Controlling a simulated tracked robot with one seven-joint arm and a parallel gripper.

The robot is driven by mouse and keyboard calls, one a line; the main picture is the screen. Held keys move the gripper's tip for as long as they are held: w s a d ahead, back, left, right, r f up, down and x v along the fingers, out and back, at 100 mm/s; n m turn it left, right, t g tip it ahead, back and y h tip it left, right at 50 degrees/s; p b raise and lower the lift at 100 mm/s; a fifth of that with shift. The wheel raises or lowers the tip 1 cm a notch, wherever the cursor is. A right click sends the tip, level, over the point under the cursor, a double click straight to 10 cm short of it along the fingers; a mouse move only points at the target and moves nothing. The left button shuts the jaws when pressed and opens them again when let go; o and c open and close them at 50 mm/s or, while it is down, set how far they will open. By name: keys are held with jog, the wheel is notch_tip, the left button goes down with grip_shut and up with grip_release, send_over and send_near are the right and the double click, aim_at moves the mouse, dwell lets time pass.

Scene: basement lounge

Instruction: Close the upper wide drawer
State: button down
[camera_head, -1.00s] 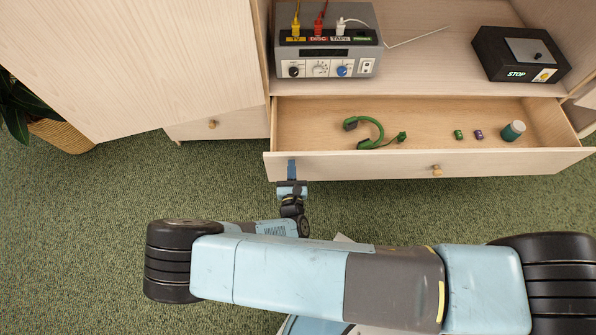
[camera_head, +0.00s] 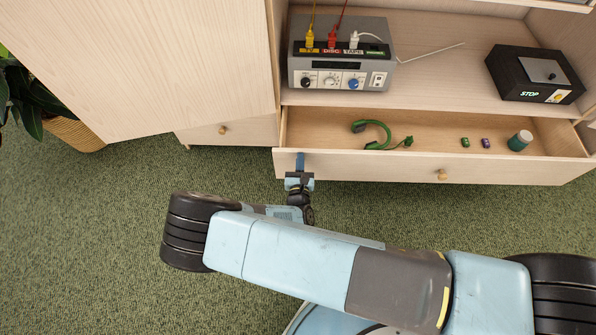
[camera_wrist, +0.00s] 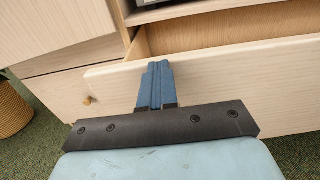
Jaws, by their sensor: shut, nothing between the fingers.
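The upper wide drawer (camera_head: 375,167) is partly open below the shelf, its pale wooden front standing out from the cabinet. It has a small round knob (camera_head: 442,175) right of its middle. Inside lie a green headset (camera_head: 376,132), two small green and purple pieces (camera_head: 465,142) and a teal jar (camera_head: 520,140). My gripper (camera_head: 300,163) is shut and empty, its blue fingers at the left end of the drawer front. In the wrist view the shut fingers (camera_wrist: 155,85) overlap the outer face of the drawer front (camera_wrist: 235,84) and seem to touch it.
A grey switch box (camera_head: 340,60) with coloured plugs and a black box (camera_head: 535,73) stand on the shelf above. A tall cabinet door (camera_head: 150,60) and a potted plant (camera_head: 72,132) are at the left. Green carpet is clear in front.

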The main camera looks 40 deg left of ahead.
aim_at(301, 149)
jog(key=x, duration=1.9)
jog(key=shift+a+r, duration=0.1)
jog(key=shift+r, duration=0.15)
jog(key=v, duration=1.4)
jog(key=shift+s+d+f, duration=0.25)
jog(key=shift+d+f, duration=0.05)
jog(key=shift+f, duration=0.05)
